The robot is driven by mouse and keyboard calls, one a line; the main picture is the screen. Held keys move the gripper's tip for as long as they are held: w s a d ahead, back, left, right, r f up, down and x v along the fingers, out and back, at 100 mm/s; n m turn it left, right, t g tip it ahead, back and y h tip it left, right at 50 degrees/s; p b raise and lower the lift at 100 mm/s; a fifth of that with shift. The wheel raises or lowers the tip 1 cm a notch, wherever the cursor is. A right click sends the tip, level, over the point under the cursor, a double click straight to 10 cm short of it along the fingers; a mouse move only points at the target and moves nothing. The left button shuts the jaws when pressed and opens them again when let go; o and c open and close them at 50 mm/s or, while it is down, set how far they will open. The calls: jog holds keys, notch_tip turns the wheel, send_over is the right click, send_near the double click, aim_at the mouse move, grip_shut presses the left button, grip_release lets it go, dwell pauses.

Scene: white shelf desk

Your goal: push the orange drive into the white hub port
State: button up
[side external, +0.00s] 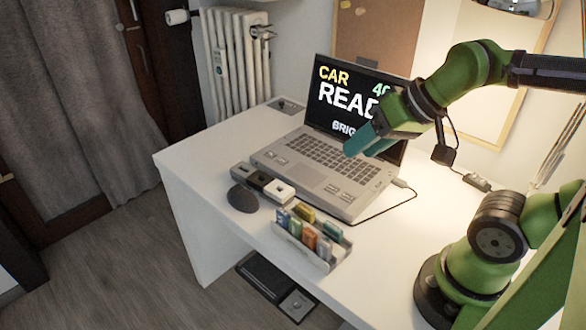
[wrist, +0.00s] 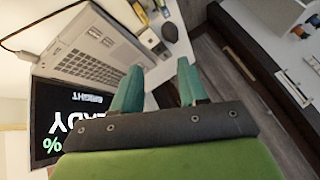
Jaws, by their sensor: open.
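The orange drive (side external: 309,238) stands in a light tray (side external: 322,266) among drives of other colours, near the desk's front edge in the side external view. The white hub (side external: 281,190) is the right-hand block in a row with a black hub (side external: 259,180) and a grey hub (side external: 242,172), by the laptop's front left edge. Its port is too small to make out. My gripper (side external: 357,147) is open and empty above the laptop, well away from the drive. Its two teal fingers stand apart in the wrist view (wrist: 160,88), where I cannot make out the orange drive.
The open laptop (side external: 320,170) takes up the back middle of the desk. A dark mouse (side external: 242,198) lies left of the tray. A cable (side external: 385,208) runs from the laptop's right side. The white desk (side external: 215,165) is clear at its left end.

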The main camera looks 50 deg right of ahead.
jog(key=shift+o, duration=0.5)
jog(key=n+g+h, duration=0.2)
jog(key=n+g, duration=0.1)
jog(key=g, duration=0.4)
send_over(310, 231)
notch_tip(310, 231, down, 4)
jog(key=f, duration=1.1)
jog(key=shift+w+a+f, duration=0.15)
jog(key=shift+w+a, duration=0.05)
jog(key=shift+a, duration=0.05)
jog(key=f, duration=0.4)
jog(key=shift+s+d+f, duration=0.1)
jog(key=shift+s+d, duration=0.1)
jog(key=shift+s, duration=0.1)
jog(key=shift+f, duration=0.55)
grip_shut()
